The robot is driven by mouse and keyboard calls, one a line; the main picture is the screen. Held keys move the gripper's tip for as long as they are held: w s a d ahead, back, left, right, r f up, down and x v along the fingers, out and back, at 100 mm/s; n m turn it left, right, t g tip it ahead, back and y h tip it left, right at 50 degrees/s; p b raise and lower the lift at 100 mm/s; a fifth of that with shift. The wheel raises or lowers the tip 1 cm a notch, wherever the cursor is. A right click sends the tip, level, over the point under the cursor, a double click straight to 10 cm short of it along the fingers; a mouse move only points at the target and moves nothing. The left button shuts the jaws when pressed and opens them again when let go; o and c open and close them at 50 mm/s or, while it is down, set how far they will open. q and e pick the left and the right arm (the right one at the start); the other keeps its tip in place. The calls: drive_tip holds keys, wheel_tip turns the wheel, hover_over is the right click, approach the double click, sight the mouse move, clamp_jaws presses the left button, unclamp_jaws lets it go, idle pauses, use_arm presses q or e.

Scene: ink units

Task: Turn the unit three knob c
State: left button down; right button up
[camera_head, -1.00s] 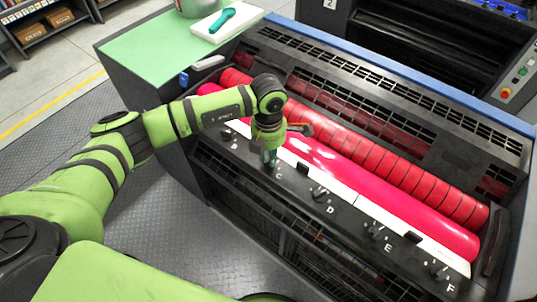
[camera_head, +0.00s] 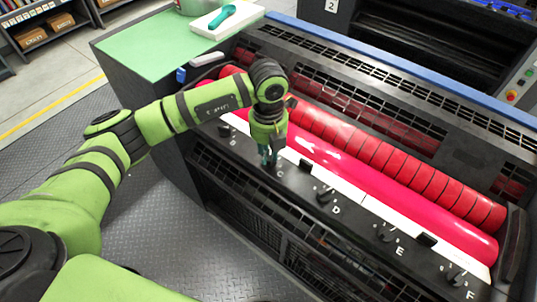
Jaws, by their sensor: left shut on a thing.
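The ink unit's black front rail carries a row of knobs marked with letters. Knob C (camera_head: 269,167) is mostly hidden under my left gripper (camera_head: 268,158), with the letter C just right of it. My left gripper points down and is shut on knob C. Knob D (camera_head: 325,195), knob E (camera_head: 385,233) and knob F (camera_head: 456,276) stand further right along the rail. My right gripper is not in view.
Pink and red rollers (camera_head: 390,185) run behind the rail, close to my gripper. A green-topped cabinet (camera_head: 150,40) at the upper left bears a white tray (camera_head: 232,24) with a teal tool. Patterned floor lies in front.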

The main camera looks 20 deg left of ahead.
sight(269, 157)
use_arm(q)
drive_tip(key=n+b, duration=0.2)
drive_tip(key=n, duration=0.2)
drive_tip(key=shift+f+n, duration=0.1)
drive_tip(key=shift+n, duration=0.2)
drive_tip(key=n+b, duration=0.1)
drive_tip(key=n, duration=0.3)
drive_tip(key=shift+s+d, duration=0.1)
drive_tip(key=shift+n, duration=0.3)
drive_tip(key=c, duration=1.2)
unclamp_jaws()
drive_tip(key=shift+r, duration=0.3)
wheel_tip(269, 157, up, 12)
drive_tip(key=shift+f, duration=0.15)
drive_tip(key=shift+s, duration=0.1)
